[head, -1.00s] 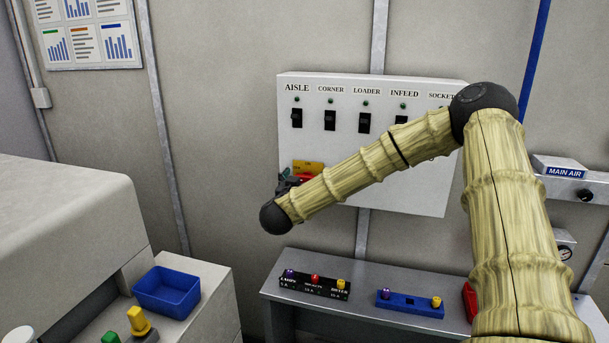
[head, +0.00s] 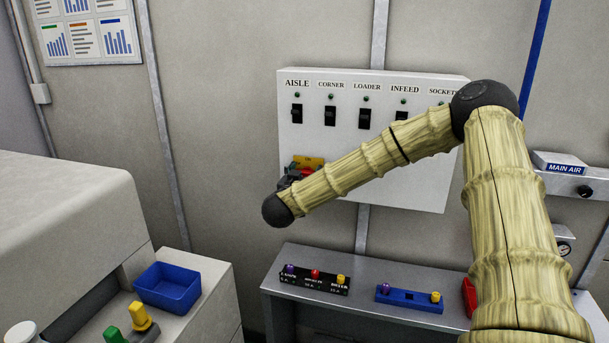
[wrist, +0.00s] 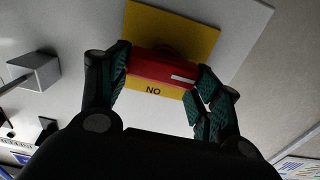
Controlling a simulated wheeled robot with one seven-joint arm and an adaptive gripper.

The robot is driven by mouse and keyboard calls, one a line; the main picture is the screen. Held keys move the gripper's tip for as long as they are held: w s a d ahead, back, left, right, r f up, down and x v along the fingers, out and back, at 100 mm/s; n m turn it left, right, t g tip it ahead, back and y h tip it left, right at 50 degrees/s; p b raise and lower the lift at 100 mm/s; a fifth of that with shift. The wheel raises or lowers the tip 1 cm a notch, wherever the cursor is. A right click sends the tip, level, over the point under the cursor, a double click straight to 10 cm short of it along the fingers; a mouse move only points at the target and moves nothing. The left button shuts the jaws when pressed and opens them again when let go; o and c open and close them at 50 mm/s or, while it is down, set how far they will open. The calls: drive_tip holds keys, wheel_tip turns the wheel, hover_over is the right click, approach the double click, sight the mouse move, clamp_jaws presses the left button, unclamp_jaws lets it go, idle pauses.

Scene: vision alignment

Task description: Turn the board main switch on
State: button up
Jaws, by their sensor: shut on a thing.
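The white wall board (head: 400,185) carries a row of black rocker switches with labels above them. At its lower left is a yellow plate (head: 310,161) with a red switch handle, mostly hidden behind my arm. In the wrist view the red handle (wrist: 160,66) lies across the yellow plate (wrist: 190,23), which reads "NO", apparently "ON" seen upside down. My gripper (wrist: 163,77) is shut on the red handle, one finger at each end. In the head view my gripper (head: 289,183) is at the board's lower left, partly hidden by my arm.
Below the board stands a grey bench (head: 365,273) with a black block (head: 314,284) and a blue block (head: 409,300), both with coloured knobs. A blue bin (head: 168,288) is at lower left. A "MAIN AIR" unit (head: 563,168) is at right.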

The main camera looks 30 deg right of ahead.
drive_tip(key=shift+f+m+b, duration=0.15)
drive_tip(key=shift+m+b, duration=0.15)
drive_tip(key=shift+b, duration=0.1)
drive_tip(key=m+b, duration=0.5)
drive_tip(key=b, duration=0.1)
drive_tip(key=f+m+b, duration=0.1)
drive_tip(key=m+b, duration=0.5)
drive_tip(key=b, duration=0.1)
drive_tip(key=s+m+b, duration=0.1)
drive_tip(key=m+b, duration=0.5)
drive_tip(key=b, duration=0.1)
drive_tip(key=shift+d+f, duration=0.15)
drive_tip(key=shift+d, duration=0.25)
drive_tip(key=shift+b, duration=0.3)
drive_tip(key=o, duration=1)
drive_tip(key=shift+d+m, duration=0.1)
drive_tip(key=shift+m, duration=0.2)
drive_tip(key=shift+r, duration=0.2)
